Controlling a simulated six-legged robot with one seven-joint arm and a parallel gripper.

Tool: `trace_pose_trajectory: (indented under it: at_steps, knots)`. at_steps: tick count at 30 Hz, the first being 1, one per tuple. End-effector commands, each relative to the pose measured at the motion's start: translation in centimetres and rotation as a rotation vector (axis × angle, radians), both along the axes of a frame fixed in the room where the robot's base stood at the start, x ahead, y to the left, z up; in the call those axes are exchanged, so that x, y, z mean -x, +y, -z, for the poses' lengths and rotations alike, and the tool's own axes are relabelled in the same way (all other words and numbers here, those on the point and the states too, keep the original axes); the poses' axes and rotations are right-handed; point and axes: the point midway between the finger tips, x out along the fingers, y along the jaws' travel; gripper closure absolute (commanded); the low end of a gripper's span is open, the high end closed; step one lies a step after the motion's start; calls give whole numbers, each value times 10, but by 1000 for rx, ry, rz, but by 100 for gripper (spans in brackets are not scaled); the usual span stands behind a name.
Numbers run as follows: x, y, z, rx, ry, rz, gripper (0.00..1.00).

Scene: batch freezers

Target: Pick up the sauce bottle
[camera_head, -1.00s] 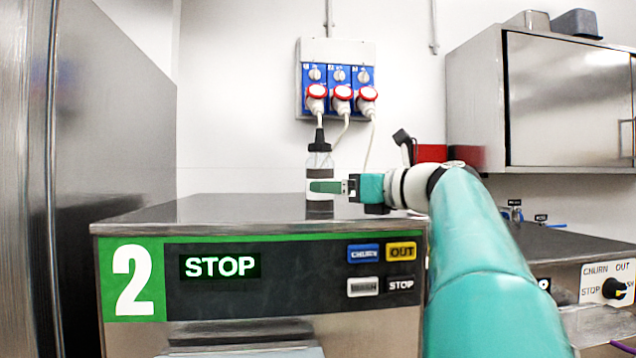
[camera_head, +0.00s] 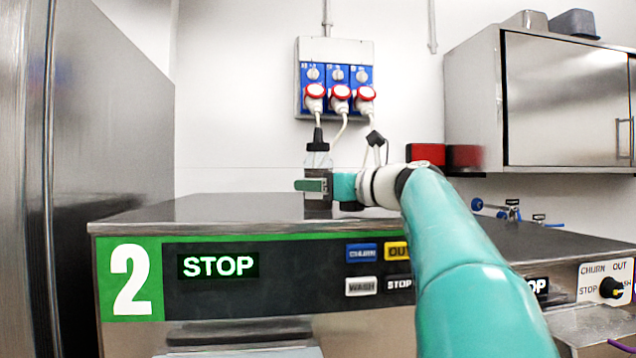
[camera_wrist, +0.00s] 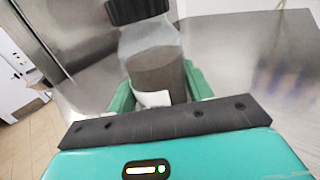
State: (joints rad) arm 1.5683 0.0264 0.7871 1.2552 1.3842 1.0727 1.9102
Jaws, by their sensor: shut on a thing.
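The sauce bottle (camera_head: 318,158) is clear with a black nozzle cap and dark contents. It stands upright on the steel top of the freezer marked 2 (camera_head: 240,209), towards the back. My gripper (camera_head: 312,185) reaches it from the right, with its green fingers at the bottle's lower half. In the wrist view the bottle (camera_wrist: 156,65) sits between the two green fingers (camera_wrist: 160,95), and they are shut on it. A white patch shows low on the bottle there. The head view does not clearly show any gap under the bottle.
A blue socket panel (camera_head: 336,78) with red plugs and hanging cables is on the wall behind. A steel wall cabinet (camera_head: 565,98) is at the right, with a red box (camera_head: 425,153) beside it. The left part of the freezer top is clear.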

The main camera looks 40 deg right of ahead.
Motion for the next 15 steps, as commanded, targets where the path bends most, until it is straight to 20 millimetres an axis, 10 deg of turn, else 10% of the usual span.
trace_pose_trajectory:
  at_steps: [15]
  knots:
    - [0,1,-29,1,-5,-3,72]
